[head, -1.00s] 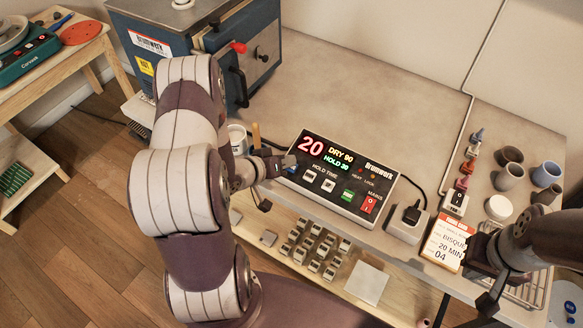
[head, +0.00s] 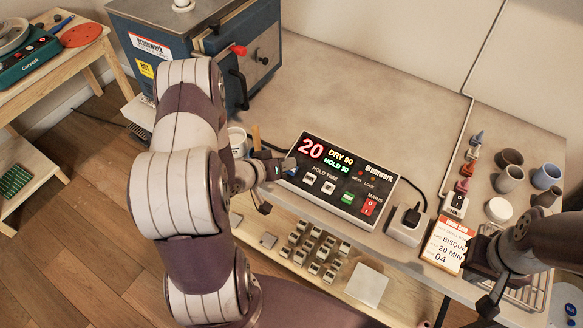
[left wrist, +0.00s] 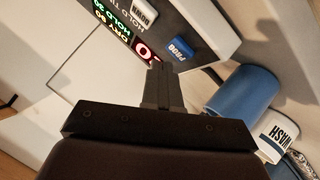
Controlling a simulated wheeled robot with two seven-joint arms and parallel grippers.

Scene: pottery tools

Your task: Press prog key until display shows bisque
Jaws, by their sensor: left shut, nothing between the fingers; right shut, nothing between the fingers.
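The control box (head: 346,187) stands on the table. Its display (head: 325,156) reads 20, DRY 90 and HOLD 20. My left gripper (head: 286,163) is shut at the box's left edge. In the left wrist view the blue PROG key (left wrist: 179,47) shows just beyond the shut left fingertips (left wrist: 160,70); contact cannot be told. A card (head: 446,245) at the right reads BISQUE, 20 MIN, 04. My right gripper (head: 488,304) is at the lower right near the card, shut and empty, partly hidden by its own arm.
A blue kiln (head: 215,55) stands at the back left. A blue cup (left wrist: 247,93) and a container labelled WASH (left wrist: 277,135) are near my left gripper.

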